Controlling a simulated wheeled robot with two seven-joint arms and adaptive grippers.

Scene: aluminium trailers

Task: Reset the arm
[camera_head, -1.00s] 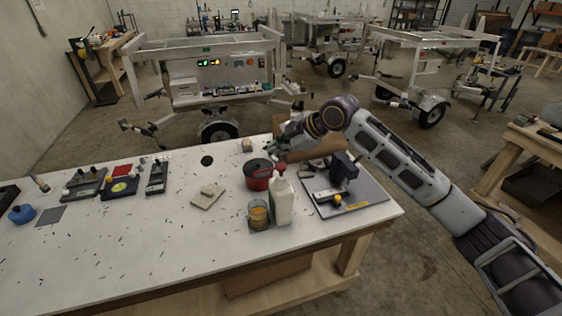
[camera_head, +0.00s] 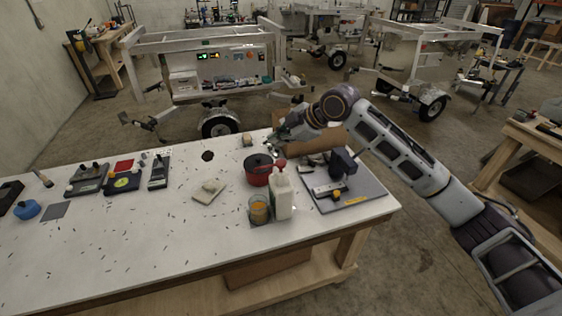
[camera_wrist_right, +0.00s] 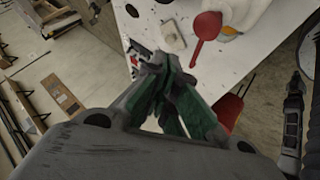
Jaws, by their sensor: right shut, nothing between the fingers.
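My right arm reaches in from the right side of the head view. Its gripper (camera_head: 272,146) is above the far edge of the white table (camera_head: 130,240), just behind a red pot with a dark top (camera_head: 257,170). In the right wrist view the gripper (camera_wrist_right: 152,60) shows its green-lined fingers closed together with nothing held. My left gripper is not in view.
A white jug (camera_head: 281,195) and a glass of orange liquid (camera_head: 259,210) stand before the pot. A grey board (camera_head: 365,190) with tools lies right of them. Left of the pot is a small pale block (camera_head: 209,188). Aluminium trailers (camera_head: 215,62) stand behind the table.

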